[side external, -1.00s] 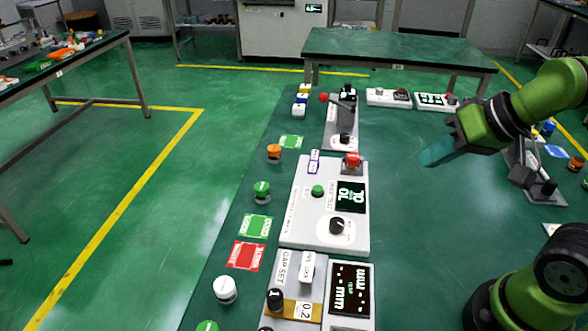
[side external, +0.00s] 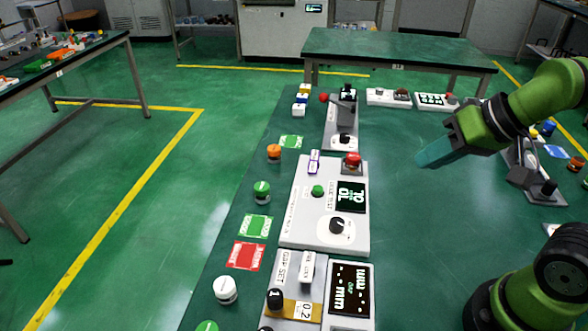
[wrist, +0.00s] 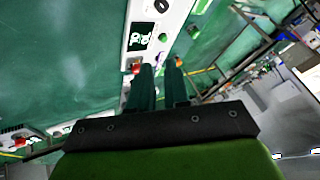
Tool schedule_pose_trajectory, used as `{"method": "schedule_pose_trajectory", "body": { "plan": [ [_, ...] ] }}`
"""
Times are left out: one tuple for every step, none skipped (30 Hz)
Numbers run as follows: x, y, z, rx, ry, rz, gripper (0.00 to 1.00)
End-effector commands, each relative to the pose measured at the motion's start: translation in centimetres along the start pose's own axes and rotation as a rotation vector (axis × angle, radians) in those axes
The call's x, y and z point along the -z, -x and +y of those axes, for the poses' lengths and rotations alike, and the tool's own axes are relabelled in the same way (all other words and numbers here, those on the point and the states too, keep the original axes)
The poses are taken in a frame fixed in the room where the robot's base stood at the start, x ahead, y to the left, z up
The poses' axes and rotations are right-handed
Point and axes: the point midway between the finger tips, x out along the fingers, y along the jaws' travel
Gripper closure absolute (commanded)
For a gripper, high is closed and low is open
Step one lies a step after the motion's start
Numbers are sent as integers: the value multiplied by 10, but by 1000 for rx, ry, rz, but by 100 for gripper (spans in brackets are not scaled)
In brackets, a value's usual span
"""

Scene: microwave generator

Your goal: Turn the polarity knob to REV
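I cannot read which knob is the polarity knob. One black knob on a round white dial (side external: 336,226) sits at the near right of the white panel (side external: 300,222), below a dark display. Another black knob (side external: 344,139) sits on a grey-white panel further back. A third black knob (side external: 275,298) is on the nearest panel. My gripper (side external: 420,161) is in the air right of the panels, apart from every knob. In the wrist view my gripper (wrist: 160,70) shows two dark green fingers with a gap between them and nothing held.
A red button (side external: 352,160), a green button (side external: 317,190) and a display (side external: 351,196) are on the middle panel. A red-tipped lever (side external: 324,98) stands at the back panel. Loose coloured buttons and cards line the table's left edge.

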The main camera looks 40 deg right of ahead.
Motion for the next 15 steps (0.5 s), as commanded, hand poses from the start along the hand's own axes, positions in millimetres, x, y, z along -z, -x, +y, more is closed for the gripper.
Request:
{"method": "schedule_pose_trajectory", "body": {
  "plan": [
    [-3, -6, -1, -5, 5, -28, 76],
    [-3, -10, -2, -8, 9, -44, 71],
    [-1, -15, -5, -13, 19, -67, 65],
    [0, -19, -8, -19, 29, -89, 60],
    [3, -24, -11, -27, 36, -113, 56],
    [7, -31, -16, -42, 38, -151, 49],
    [10, -37, -20, -54, 36, -180, 45],
    [13, -43, -24, -70, 30, -210, 40],
    [17, -52, -30, -92, 17, -249, 39],
    [20, -58, -34, -111, 5, -276, 39],
    [23, -65, -39, -131, -9, -302, 39],
    [26, -74, -44, -162, -32, -336, 39],
    [29, -82, -49, -187, -51, -360, 39],
    [31, -89, -52, -213, -71, -380, 39],
    [34, -98, -58, -249, -100, -405, 39]
  ]
}}
